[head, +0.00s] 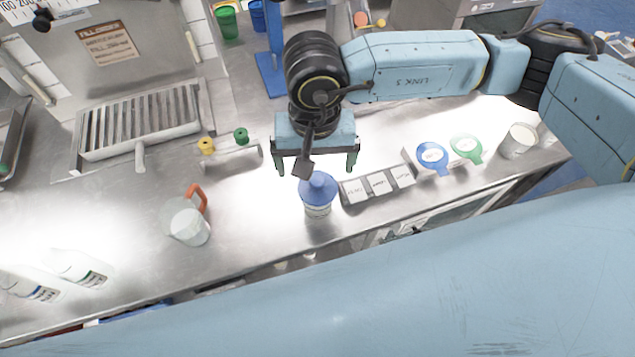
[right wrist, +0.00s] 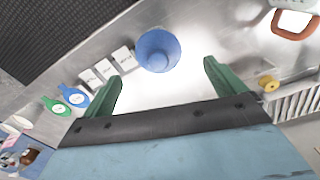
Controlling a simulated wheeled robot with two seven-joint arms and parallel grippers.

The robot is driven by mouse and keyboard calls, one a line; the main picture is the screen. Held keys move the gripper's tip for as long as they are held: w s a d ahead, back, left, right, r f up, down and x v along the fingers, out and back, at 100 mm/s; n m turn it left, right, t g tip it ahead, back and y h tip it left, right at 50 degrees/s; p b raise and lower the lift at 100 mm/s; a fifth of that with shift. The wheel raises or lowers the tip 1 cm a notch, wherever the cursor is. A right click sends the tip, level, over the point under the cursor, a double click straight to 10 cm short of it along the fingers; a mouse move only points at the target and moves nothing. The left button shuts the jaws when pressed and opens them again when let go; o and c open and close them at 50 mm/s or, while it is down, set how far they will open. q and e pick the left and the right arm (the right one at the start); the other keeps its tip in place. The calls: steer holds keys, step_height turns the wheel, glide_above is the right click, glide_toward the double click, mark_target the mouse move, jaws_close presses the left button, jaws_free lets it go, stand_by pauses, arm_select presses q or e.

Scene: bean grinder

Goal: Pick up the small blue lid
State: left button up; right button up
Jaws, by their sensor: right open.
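A small blue lid (head: 318,186), round and slightly conical, sits on top of a white container (head: 317,210) near the counter's front edge. It also shows in the right wrist view (right wrist: 158,50), just beyond and between my fingertips. My right gripper (head: 315,168) is open and empty, pointing down above and slightly behind the lid; its green fingers also show in the right wrist view (right wrist: 162,76). No contact with the lid is visible. A second round blue piece with a tab (head: 432,156) lies farther right. My left gripper is not in view.
Three labelled white blocks (head: 377,184) stand right of the container. A green tabbed piece (head: 466,148) and a white cup (head: 518,141) are farther right. A jug with an orange handle (head: 188,224) stands left. Yellow (head: 206,146) and green (head: 241,135) knobs sit behind.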

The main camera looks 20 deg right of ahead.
mark_target(317, 178)
steer(key=f, duration=0.4)
steer(key=f+p, duration=0.1)
steer(key=f, duration=0.1)
steer(key=shift+w+d+f, duration=0.25)
steer(key=c, duration=1.1)
